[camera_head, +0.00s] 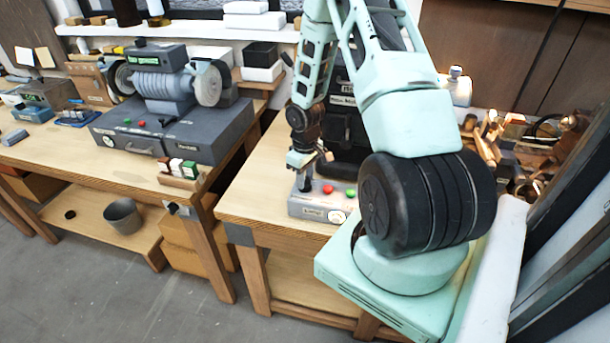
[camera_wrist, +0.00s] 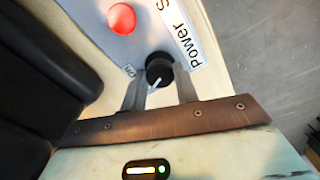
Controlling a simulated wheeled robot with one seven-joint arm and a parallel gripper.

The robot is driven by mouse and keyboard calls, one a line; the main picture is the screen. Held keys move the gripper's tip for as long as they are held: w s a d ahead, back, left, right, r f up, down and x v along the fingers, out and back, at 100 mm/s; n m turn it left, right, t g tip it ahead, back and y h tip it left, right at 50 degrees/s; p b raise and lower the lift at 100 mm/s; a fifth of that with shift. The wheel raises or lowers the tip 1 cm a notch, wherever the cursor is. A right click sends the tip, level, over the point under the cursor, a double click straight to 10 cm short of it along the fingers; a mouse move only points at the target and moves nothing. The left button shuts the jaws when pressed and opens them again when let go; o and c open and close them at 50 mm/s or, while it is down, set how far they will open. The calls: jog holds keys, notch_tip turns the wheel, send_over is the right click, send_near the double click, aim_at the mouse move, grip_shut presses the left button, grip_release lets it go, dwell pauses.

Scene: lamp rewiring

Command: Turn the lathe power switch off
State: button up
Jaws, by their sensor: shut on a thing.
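The power switch is a round black knob (camera_wrist: 160,69) with a white pointer line, on a pale control panel (camera_wrist: 205,20) lettered "Power S…". A small "On" label (camera_wrist: 128,71) sits beside the knob, and the pointer is turned to the side nearer my gripper's palm. My gripper (camera_wrist: 160,87) is shut on the knob, one finger on each side. In the head view, my gripper (camera_head: 304,178) reaches down to the left end of the light grey control box (camera_head: 317,208) on the right bench.
A red button (camera_wrist: 121,18) is close to the knob. In the head view a green button (camera_head: 350,191) is on the same box. A dark machine (camera_head: 347,135) stands behind it. A bench grinder (camera_head: 165,85) is on the left bench (camera_head: 75,155).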

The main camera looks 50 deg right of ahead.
jog(key=shift+n+p, duration=0.4)
jog(key=shift+n, duration=1.6)
jog(key=o, duration=1)
jog(key=shift+r, duration=0.1)
notch_tip(320, 180, up, 17)
jog(key=shift+r+b, duration=0.15)
jog(key=shift+b, duration=0.7)
